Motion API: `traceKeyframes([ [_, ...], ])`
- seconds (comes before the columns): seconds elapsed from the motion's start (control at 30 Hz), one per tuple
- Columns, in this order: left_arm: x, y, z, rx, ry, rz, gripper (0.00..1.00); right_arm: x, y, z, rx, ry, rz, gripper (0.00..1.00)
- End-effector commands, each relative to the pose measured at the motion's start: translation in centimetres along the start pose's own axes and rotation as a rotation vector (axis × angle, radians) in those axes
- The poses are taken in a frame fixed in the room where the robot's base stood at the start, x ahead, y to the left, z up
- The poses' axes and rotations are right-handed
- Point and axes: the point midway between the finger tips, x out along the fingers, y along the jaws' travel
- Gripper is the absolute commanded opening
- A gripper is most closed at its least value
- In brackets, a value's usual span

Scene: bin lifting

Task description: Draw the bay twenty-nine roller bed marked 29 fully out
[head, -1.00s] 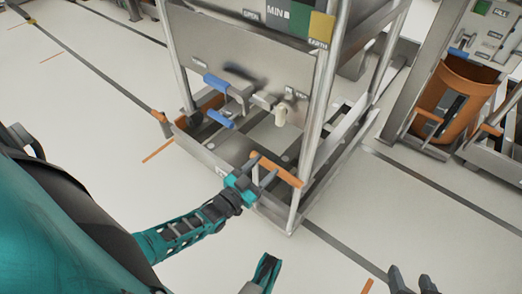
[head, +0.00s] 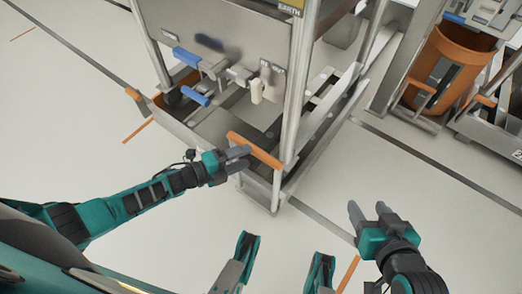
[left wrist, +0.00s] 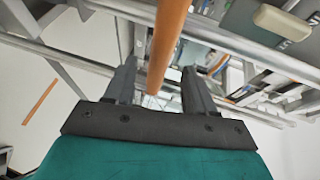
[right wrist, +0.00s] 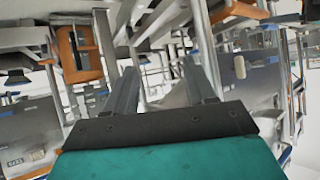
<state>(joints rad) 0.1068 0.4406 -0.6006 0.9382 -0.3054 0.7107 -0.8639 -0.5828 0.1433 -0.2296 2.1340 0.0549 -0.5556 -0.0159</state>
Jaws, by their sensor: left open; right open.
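A low grey metal bed (head: 176,128) sits in the base of the near frame, with an orange handle (head: 255,150) at its right end and another orange handle (head: 133,94) at its left. No bay number on it is readable. My left gripper (head: 240,158) is open just in front of the right handle. In the left wrist view the orange handle bar (left wrist: 168,40) shows between the spread fingers (left wrist: 158,85); I cannot tell if they touch it. My right gripper (head: 370,212) is open and empty over bare floor, right of the frame; its fingers also show in the right wrist view (right wrist: 160,90).
An orange bin (head: 440,70) stands in a neighbouring rack at right. The floor in front is clear.

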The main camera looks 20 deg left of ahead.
Motion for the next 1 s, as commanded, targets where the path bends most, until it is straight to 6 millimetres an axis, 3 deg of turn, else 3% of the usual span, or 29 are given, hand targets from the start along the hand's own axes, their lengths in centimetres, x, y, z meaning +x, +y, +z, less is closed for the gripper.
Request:
traceKeyframes([
  [0.03, 1.4, 0.2, 0.0, 0.0, 0.001, -0.004, 0.55, 0.3, -0.1, 0.4, 0.0, 0.0, -0.003, 0.55],
  [0.2, 4.5, 0.2, 0.1, 0.0, 0.0, -0.002, 0.55, 0.7, -0.4, 0.9, -0.001, -0.008, -0.012, 0.55],
  [0.4, 6.5, 0.1, 0.1, -0.002, -0.001, -0.001, 0.55, 1.0, -0.6, 0.5, 0.001, 0.001, -0.018, 0.55],
  [0.77, 7.0, 0.0, 0.0, -0.003, -0.001, 0.0, 0.55, 1.1, -0.6, 0.1, 0.003, 0.009, -0.019, 0.55],
  [1.0, 7.0, 0.0, 0.0, -0.003, -0.001, -0.001, 0.33, 1.1, -0.5, 0.1, 0.003, 0.009, -0.017, 0.55],
])
